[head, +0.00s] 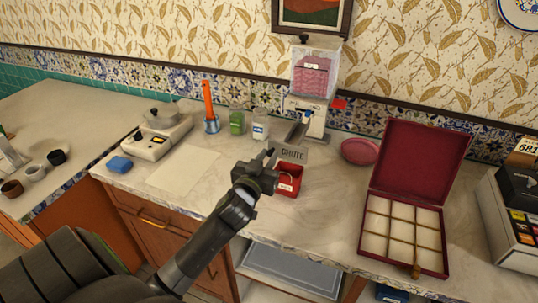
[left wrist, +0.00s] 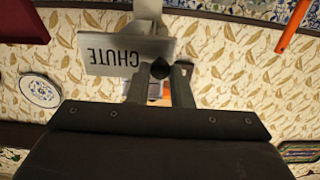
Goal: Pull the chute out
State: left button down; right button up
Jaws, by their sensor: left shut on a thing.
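The dispenser (head: 310,85) stands at the back of the counter, with a clear hopper of pink contents. Its metal chute (head: 297,131) slopes from the front. A grey plate lettered CHUTE (head: 292,154) hangs at the chute's front; it shows upside down in the left wrist view (left wrist: 105,56). My left gripper (head: 269,154) is at the plate's left edge. In the left wrist view its fingers (left wrist: 160,72) close around a small dark round knob beside the plate. The gripper partly hides the chute's front end. My right gripper is not in view.
A red container (head: 287,180) stands just below the plate, close to my left gripper. A pink dish (head: 360,151) and an open compartment box (head: 402,232) are right.

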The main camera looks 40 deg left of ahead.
pick_arm(q)
jog(key=shift+f, duration=0.1)
jog(key=c, duration=1.6)
grip_release()
jog(key=shift+s, duration=0.1)
jog(key=shift+o, duration=1.4)
jog(key=shift+s, duration=0.15)
jog(key=shift+s+d, duration=0.15)
jog(key=shift+s, duration=0.2)
jog(key=b+v, duration=0.4)
jog(key=v, duration=1.2)
jog(key=shift+s+d, duration=0.2)
jog(key=shift+s, duration=0.15)
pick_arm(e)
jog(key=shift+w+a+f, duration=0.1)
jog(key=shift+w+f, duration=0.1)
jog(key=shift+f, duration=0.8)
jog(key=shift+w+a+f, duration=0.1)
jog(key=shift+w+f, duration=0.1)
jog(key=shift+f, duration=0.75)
